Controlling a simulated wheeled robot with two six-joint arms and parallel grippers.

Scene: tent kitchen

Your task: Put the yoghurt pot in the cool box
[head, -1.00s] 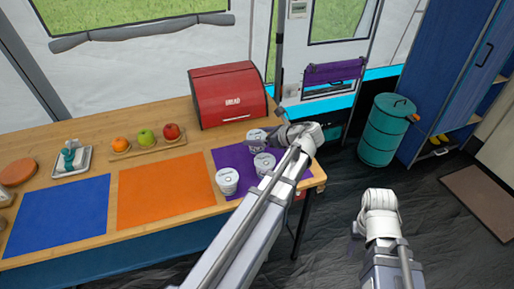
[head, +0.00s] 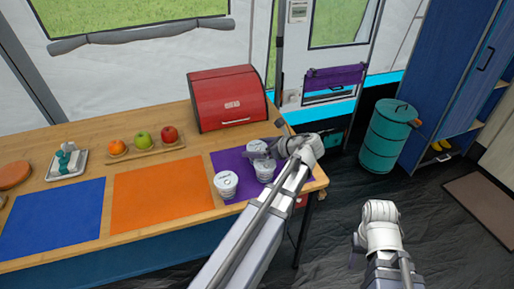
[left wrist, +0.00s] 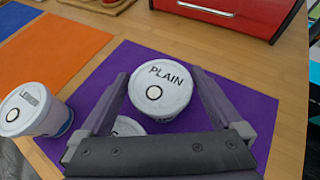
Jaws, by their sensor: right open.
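Three white yoghurt pots stand on a purple mat (left wrist: 240,105) at the table's right end. In the left wrist view, the pot marked PLAIN (left wrist: 160,85) stands upright between the spread fingers of my left gripper (left wrist: 162,85). A second pot (left wrist: 122,127) is mostly hidden by the gripper body. A third pot (left wrist: 35,108) stands to the left, its label too small to read surely. In the head view, my left gripper (head: 262,149) is low over the pots. My right gripper (head: 356,255) is open and empty, away from the table. I cannot make out a cool box with certainty.
A red bread bin (head: 228,98) stands behind the mat. Orange (head: 163,188) and blue (head: 52,215) mats lie bare to the left. A fruit tray (head: 146,148) is at the back. A teal barrel (head: 388,138) stands on the floor right of the table.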

